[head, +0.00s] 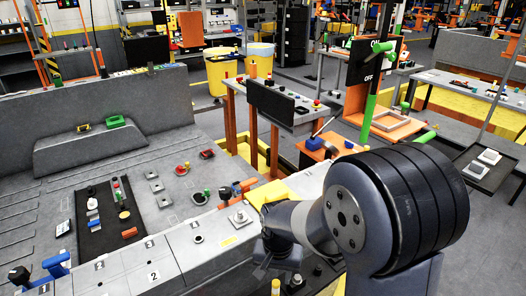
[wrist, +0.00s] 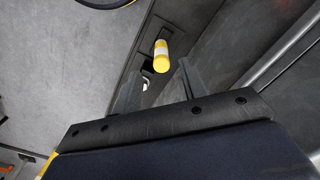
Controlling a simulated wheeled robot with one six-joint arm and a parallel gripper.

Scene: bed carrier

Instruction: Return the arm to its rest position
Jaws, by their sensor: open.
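My arm fills the right foreground of the head view, with its large dark rounded joint at the right and its end reaching left over the edge of the grey console (head: 140,215). My gripper (wrist: 158,85) shows in the wrist view as two dark fingers standing apart, with nothing seen held between them. In the head view its fingers cannot be made out clearly. A yellow and white cylinder (wrist: 161,56) stands out beyond the fingers in the wrist view, and I cannot tell how far off it is.
The console carries a black panel (head: 97,230) with small parts and several knobs. A grey table (head: 290,112) with a black screen stands behind it. Yellow bins (head: 221,72) stand further back. A green post (head: 371,108) rises behind my arm. A dark tray (head: 484,167) is at the right.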

